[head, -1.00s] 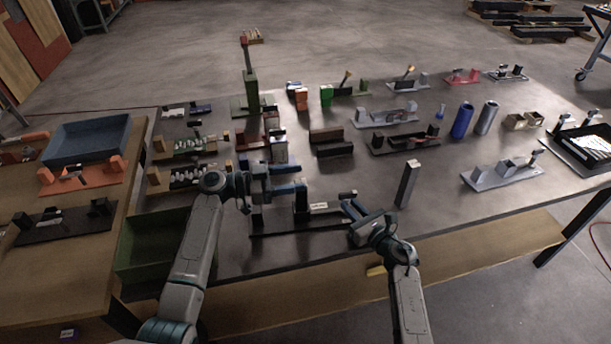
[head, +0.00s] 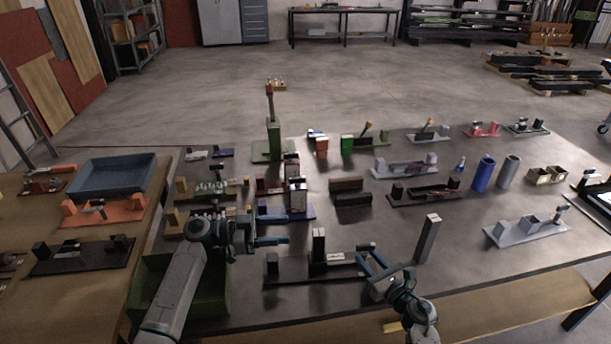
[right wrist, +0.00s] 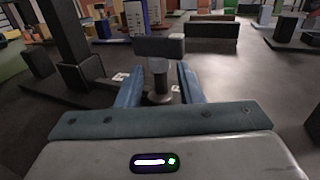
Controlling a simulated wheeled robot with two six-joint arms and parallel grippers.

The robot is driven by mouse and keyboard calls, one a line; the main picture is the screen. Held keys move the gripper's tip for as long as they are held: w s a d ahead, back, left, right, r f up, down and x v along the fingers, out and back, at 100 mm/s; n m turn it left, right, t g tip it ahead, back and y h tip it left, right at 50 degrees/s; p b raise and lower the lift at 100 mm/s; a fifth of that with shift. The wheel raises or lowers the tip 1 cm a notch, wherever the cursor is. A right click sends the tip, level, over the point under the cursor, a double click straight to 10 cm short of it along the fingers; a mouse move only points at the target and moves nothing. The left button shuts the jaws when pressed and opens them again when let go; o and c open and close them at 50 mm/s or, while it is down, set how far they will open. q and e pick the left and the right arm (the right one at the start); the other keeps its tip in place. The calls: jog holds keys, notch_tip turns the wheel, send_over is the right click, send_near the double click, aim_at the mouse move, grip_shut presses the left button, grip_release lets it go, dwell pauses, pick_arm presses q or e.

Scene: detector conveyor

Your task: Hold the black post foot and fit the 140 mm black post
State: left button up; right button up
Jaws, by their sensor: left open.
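A black fixture plate (head: 288,278) lies near the table's front edge and carries dark blocks and a tall black upright (head: 318,246), also in the right wrist view (right wrist: 64,35). I cannot tell surely which part is the post foot. A tall dark post with a pale top (head: 428,238) stands upright on the table, right of the plate. My right gripper (head: 367,260) is at the plate's right end. In the right wrist view its fingers straddle a dark round stem (right wrist: 160,82) with small gaps, below a black block (right wrist: 158,46). My left gripper (head: 284,241) is open and empty above the plate's left part.
A green bin (head: 215,305) is below my left arm. A blue tray (head: 112,178) is on the wooden side table. Several fixtures fill the back. A blue cylinder (head: 482,173) and a light grey fixture (head: 525,230) stand right. Table around the tall post is clear.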

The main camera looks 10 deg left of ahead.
jog(key=shift+o, duration=0.6)
